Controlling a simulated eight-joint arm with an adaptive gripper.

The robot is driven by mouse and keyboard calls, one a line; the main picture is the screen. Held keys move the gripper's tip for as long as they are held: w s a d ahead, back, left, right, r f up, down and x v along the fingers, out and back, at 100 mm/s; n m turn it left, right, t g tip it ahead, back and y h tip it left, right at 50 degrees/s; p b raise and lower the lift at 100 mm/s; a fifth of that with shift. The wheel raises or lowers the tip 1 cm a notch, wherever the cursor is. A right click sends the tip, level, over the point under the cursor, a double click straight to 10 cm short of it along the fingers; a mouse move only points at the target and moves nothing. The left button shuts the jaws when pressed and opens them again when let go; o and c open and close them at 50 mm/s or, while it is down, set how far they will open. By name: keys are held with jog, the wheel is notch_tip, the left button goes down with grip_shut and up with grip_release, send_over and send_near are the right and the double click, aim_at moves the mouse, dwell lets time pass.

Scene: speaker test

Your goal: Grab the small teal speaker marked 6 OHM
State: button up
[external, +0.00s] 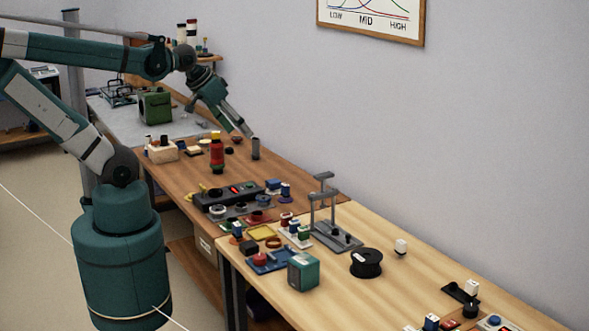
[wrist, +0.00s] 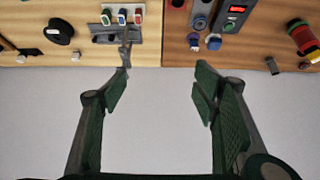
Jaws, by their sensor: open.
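A small teal box-shaped speaker (external: 303,271) stands upright near the front edge of the light wood table in the external view. Any marking on it is too small to read. A larger green box (external: 155,106) stands on the grey surface at the far end. My gripper (external: 238,121) is above the darker bench, close to the wall, well behind and left of the teal speaker, and apart from it. In the wrist view my gripper (wrist: 162,82) is open, with only plain grey between its fingers. I do not see the teal speaker there.
A red bottle (external: 217,155) stands below my gripper.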

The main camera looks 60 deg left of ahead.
jog(key=m+g+h+b, duration=0.55)
jog(key=m+b, duration=0.25)
jog(key=m, duration=0.8)
send_near(300, 257)
jog(key=shift+g+y, duration=0.45)
jog(key=d+f, duration=0.1)
jog(key=w+f, duration=0.1)
jog(key=f, duration=0.1)
jog(key=d+f, duration=0.1)
jog(key=shift+w+d+f, duration=0.25)
jog(key=shift+d+f, duration=0.05)
jog(key=shift+d, duration=0.05)
jog(key=shift+s+d+f+m, duration=0.2)
jog(key=shift+d+f+m, duration=0.05)
jog(key=shift+d+m, duration=0.05)
jog(key=shift+f, duration=0.1)
jog(key=shift+x, duration=1.2)
jog(key=shift+b+x, duration=1.15)
jog(key=shift+x, duration=1.45)
